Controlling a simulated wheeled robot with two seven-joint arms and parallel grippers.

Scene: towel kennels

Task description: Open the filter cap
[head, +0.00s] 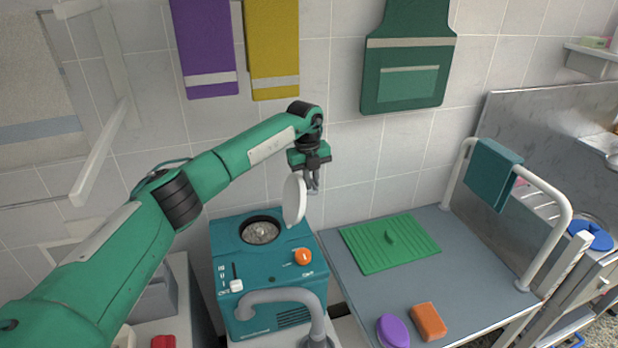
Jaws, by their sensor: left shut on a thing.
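A teal machine (228,262) stands in the middle of the head view. Its round opening (261,231) is uncovered and shows a greyish, lint-like filling. The white round filter cap (293,200) stands nearly on edge at the right of the opening. My left gripper (313,189) reaches down from above and is shut on the cap at its right side. The cap's far face is hidden, and I cannot tell whether its lower edge touches the machine. My right gripper is not in view.
An orange knob (303,256) and a white slider (236,286) sit on the machine. A grey curved pipe (284,295) stands in front. Right is a grey table (370,290) with a green ribbed mat (400,236), purple oval (393,331) and orange block (429,321). A white rail (553,195) borders it.

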